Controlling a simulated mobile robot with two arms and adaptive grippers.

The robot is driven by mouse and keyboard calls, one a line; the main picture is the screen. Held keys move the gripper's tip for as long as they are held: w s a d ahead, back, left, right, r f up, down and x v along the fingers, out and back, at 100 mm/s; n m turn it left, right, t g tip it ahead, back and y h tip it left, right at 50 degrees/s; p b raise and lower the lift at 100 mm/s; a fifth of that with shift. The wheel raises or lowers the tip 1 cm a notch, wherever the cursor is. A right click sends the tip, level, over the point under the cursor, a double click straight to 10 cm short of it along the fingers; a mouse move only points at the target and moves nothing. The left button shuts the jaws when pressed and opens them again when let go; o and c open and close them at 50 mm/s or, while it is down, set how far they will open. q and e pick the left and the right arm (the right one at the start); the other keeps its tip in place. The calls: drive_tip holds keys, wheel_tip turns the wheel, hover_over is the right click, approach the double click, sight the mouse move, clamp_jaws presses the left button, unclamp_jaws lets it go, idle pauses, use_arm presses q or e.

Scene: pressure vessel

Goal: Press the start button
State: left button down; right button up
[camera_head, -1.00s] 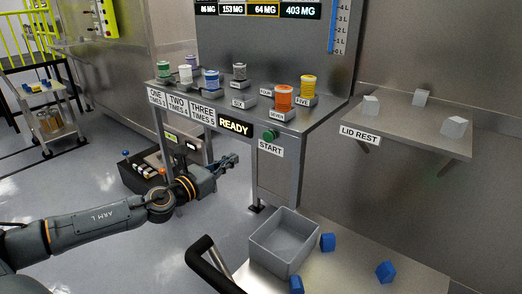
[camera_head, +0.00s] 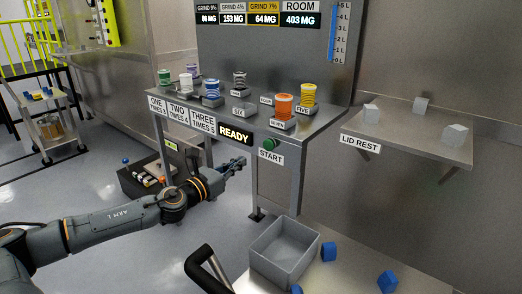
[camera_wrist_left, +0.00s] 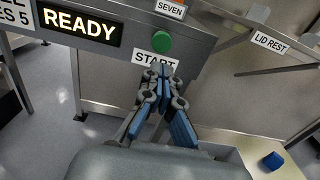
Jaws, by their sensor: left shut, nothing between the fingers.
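The green start button (camera_head: 269,143) sits on the front edge of the steel bench, just above its white START label (camera_head: 270,156). In the left wrist view the round green button (camera_wrist_left: 162,43) is a little beyond my fingertips, and the START label (camera_wrist_left: 153,59) is partly hidden by them. My left gripper (camera_head: 238,162) is shut and empty, below and left of the button in the head view. In the left wrist view its closed blue-padded fingers (camera_wrist_left: 160,70) point toward the button, with a gap that I cannot measure. My right gripper is not in view.
The lit READY display (camera_head: 235,134) is left of the button. Several coloured jars stand on the steel bench (camera_head: 322,118). A shelf marked LID REST (camera_head: 440,147) is at right. A grey bin (camera_head: 285,252) and blue blocks are on the cart in front.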

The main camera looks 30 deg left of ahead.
sight(267, 145)
use_arm(q)
drive_tip(key=w, duration=0.3)
drive_tip(key=w+p, duration=0.1)
drive_tip(key=w, duration=0.2)
drive_tip(key=w+d+p, duration=0.1)
drive_tip(key=w, duration=0.2)
drive_tip(key=shift+r, duration=0.1)
drive_tip(key=shift+w, duration=0.75)
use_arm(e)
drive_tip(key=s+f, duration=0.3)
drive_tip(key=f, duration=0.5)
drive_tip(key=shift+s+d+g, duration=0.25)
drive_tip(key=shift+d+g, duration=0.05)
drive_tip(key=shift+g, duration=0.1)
